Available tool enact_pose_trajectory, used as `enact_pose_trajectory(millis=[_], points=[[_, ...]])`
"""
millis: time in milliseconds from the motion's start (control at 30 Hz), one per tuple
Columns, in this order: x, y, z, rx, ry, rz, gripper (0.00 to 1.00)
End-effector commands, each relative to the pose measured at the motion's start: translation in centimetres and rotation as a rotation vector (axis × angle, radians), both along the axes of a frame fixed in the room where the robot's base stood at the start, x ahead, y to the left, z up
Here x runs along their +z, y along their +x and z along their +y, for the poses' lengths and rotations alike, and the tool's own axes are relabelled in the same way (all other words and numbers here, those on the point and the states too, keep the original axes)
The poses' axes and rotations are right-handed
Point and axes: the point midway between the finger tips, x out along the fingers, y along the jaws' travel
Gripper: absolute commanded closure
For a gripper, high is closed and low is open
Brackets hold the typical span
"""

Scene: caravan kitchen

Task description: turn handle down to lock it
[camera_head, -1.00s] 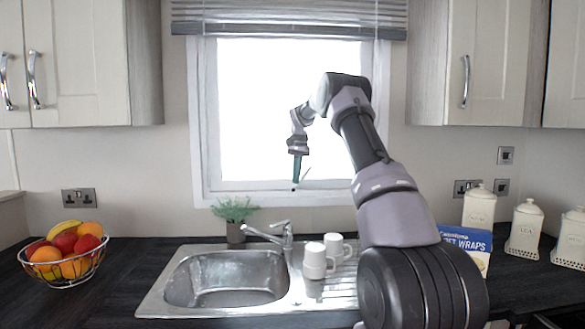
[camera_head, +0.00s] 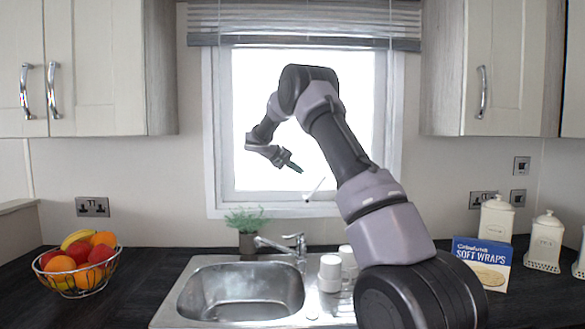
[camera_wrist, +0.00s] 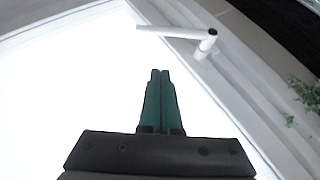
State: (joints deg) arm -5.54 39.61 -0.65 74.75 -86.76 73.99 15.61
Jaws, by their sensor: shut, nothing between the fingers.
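The window handle (camera_head: 315,190) is a thin white lever at the bottom of the window frame. In the head view it slants up to the right from its base. In the wrist view the handle (camera_wrist: 172,31) lies beyond my fingertips, with its round pivot end at the right and the lever reaching left. My gripper (camera_head: 298,169) has green fingers and points down to the right, just left of and above the lever. In the wrist view my gripper (camera_wrist: 160,73) is shut and empty, with a visible gap in the picture between its tips and the handle.
Below the window are the sink (camera_head: 190,300) with its tap (camera_head: 290,245), a potted plant (camera_head: 247,220) and white mugs (camera_head: 330,272). A fruit basket (camera_head: 78,290) stands at the left, a wraps box (camera_head: 482,263) at the right. A blind (camera_head: 305,22) hangs above.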

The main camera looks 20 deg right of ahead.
Motion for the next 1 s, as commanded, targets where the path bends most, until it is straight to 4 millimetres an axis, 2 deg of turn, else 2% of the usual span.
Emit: enact_pose_trajectory(millis=[33,167,333,533,1000], points=[[-0.7,0.4,-1.1,-0.003,0.002,0.001,1.0],[-2.1,1.3,-3.1,-0.003,0.002,0.0,1.0],[-3.5,0.1,-4.8,-0.001,0.003,0.001,1.0],[-4.2,-0.4,-5.6,-0.002,0.002,-0.002,1.0],[-4.2,-0.5,-5.7,-0.001,0.012,-0.005,1.0]])
